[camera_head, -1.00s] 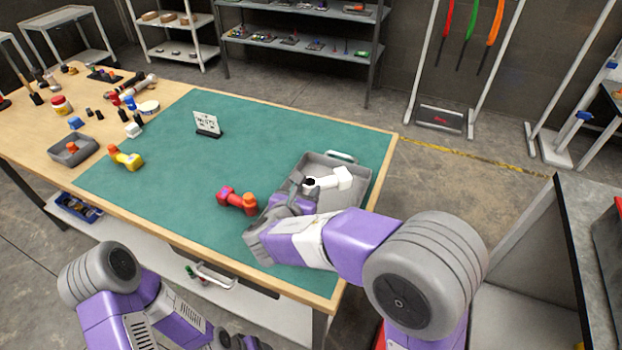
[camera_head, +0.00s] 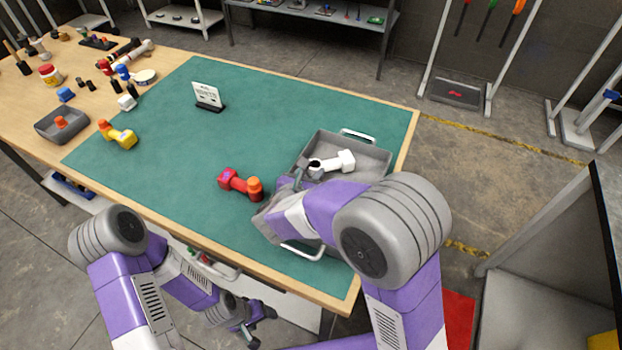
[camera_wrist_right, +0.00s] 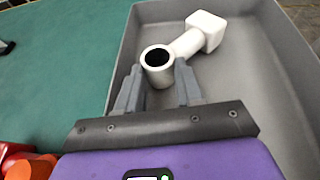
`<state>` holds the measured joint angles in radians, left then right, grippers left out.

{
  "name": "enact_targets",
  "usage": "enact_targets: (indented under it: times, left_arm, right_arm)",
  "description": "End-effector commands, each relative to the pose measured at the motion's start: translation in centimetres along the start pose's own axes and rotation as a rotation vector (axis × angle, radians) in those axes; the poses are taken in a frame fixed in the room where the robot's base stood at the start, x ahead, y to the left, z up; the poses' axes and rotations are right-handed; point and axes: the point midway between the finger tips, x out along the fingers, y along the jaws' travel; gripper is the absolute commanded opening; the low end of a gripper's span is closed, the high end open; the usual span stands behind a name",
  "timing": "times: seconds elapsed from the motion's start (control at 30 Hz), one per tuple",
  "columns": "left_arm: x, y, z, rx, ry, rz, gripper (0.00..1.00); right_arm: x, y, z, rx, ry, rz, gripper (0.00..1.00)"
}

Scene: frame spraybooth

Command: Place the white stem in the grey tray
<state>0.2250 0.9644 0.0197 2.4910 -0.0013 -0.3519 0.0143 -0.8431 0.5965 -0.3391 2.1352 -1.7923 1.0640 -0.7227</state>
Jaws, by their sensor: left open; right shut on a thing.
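The white stem (camera_head: 335,161) is over the grey tray (camera_head: 372,163) on the green mat, and it also shows in the right wrist view (camera_wrist_right: 188,45). My right gripper (camera_wrist_right: 158,84) is shut on the ring end of the stem. The stem appears inside the tray's walls; I cannot tell whether it touches the floor. In the head view my right arm hides part of the tray and the right fingers. My left gripper (camera_head: 258,325) is open and empty, low in front of the table's near edge.
A red stem with an orange end (camera_head: 240,184) lies left of the tray. A yellow stem (camera_head: 118,135) and a small grey bin (camera_head: 62,125) are at the left. A white sign (camera_head: 208,96) stands on the mat. The mat's middle is clear.

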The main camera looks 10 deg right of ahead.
Motion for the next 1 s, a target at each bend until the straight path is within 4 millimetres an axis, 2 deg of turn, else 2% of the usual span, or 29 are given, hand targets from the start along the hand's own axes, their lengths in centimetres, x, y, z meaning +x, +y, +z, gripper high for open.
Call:
enact_targets:
  times: [0.07, 0.43, 0.47, 0.6, 1.0]
  left_arm:
    - [0.32, -0.11, -0.03, 0.0, 0.0, 0.0, 0.67]
    - [0.52, -0.18, -0.05, 0.0, 0.001, 0.0, 0.67]
    - [0.48, -0.17, -0.05, 0.0, 0.001, 0.0, 0.67]
    - [0.41, -0.14, -0.04, 0.0, 0.001, 0.0, 0.67]
    - [0.01, 0.0, -0.02, 0.0, 0.0, 0.0, 0.67]
  right_arm:
    - [0.24, 0.02, -0.55, 0.001, -0.001, 0.0, 0.0]
    - [0.35, 0.02, -0.81, 0.001, -0.002, 0.0, 0.0]
    - [0.33, 0.02, -0.8, 0.001, 0.0, 0.0, 0.39]
    - [0.3, 0.02, -0.73, 0.001, 0.0, 0.0, 0.61]
    - [-0.04, 0.05, -0.3, 0.001, -0.001, 0.001, 0.62]
